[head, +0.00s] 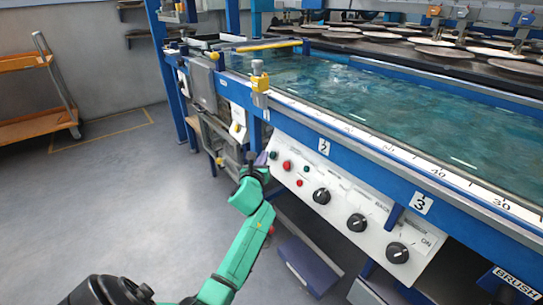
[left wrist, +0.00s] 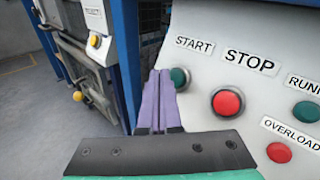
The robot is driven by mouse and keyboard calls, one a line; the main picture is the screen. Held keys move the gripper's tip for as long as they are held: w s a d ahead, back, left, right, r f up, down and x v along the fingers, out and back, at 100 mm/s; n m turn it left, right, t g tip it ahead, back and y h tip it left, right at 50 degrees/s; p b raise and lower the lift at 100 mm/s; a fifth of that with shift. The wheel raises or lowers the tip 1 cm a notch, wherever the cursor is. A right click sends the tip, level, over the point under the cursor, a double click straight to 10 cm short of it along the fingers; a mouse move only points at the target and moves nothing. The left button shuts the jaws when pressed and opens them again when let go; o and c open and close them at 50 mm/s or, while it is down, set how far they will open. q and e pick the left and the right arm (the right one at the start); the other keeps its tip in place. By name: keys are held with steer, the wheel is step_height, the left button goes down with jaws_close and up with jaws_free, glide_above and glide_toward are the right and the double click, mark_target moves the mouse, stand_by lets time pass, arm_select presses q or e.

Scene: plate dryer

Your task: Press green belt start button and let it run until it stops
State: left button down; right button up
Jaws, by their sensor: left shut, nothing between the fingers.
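The green start button (left wrist: 180,78) is on the white control panel (left wrist: 222,98), under the START label. It also shows small in the head view (head: 273,155). My left gripper (left wrist: 157,74) is shut and empty, its purple fingers together. In the left wrist view the fingertips appear right beside the button's left edge and slightly overlap it. I cannot tell whether they touch it. In the head view my left gripper (head: 251,158) is just left of the button. The belt (head: 380,95) has a blue-green surface. My right gripper is not in view.
The red stop button (left wrist: 227,102) is right of the start button. A green running lamp (left wrist: 306,111) and a red overload lamp (left wrist: 279,152) are further right. Black knobs (head: 321,196) line the panel. An orange trolley (head: 38,127) stands at the far left. The floor (head: 150,190) is clear.

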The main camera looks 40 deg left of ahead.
arm_select(q)
steer(key=shift+w+d+f+b, duration=0.1)
steer(key=shift+w+f+b, duration=0.15)
steer(key=shift+w+b, duration=0.1)
